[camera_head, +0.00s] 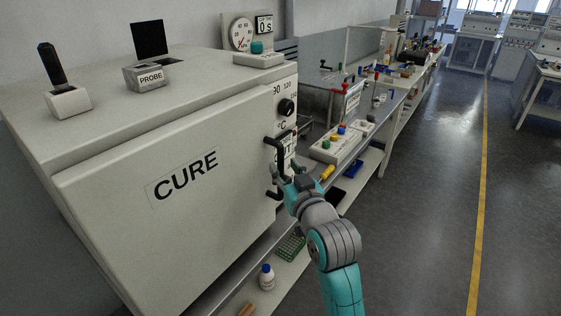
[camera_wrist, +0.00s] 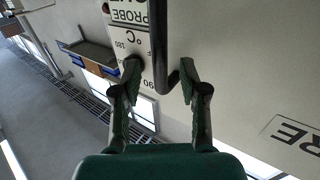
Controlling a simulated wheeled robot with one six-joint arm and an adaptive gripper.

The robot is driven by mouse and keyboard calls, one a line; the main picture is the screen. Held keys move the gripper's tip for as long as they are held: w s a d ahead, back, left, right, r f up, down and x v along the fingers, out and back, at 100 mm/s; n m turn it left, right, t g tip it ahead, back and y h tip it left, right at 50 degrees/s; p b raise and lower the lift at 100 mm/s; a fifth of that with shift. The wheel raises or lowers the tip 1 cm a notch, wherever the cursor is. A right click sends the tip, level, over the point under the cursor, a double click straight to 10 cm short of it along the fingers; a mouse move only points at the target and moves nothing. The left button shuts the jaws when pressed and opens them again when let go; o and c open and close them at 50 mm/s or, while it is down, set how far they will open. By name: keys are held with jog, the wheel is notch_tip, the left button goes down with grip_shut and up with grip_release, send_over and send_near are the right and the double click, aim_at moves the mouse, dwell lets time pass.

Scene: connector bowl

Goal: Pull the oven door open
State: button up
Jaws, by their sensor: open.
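The big pale oven has a door (camera_head: 165,190) labelled CURE, which looks closed. A black bar handle (camera_head: 271,144) stands off the door's right edge. My gripper (camera_head: 284,175) is at the lower part of this handle and hides some of it. In the wrist view the fingers of my gripper (camera_wrist: 160,72) are spread open. The handle (camera_wrist: 160,38) runs between them, with its bent end near the right fingertip. I cannot tell whether either finger touches it. The pale door face (camera_wrist: 245,60) fills the right of that view.
A dial knob (camera_head: 286,107) sits on the panel above the handle. A button box (camera_head: 341,142) stands on the bench to the right. A bottle (camera_head: 266,277) and a green rack (camera_head: 290,246) are on the lower shelf. The floor (camera_head: 430,200) at right is clear.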

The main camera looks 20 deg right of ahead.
aim_at(282, 163)
jog(key=shift+w, duration=1.85)
grip_shut()
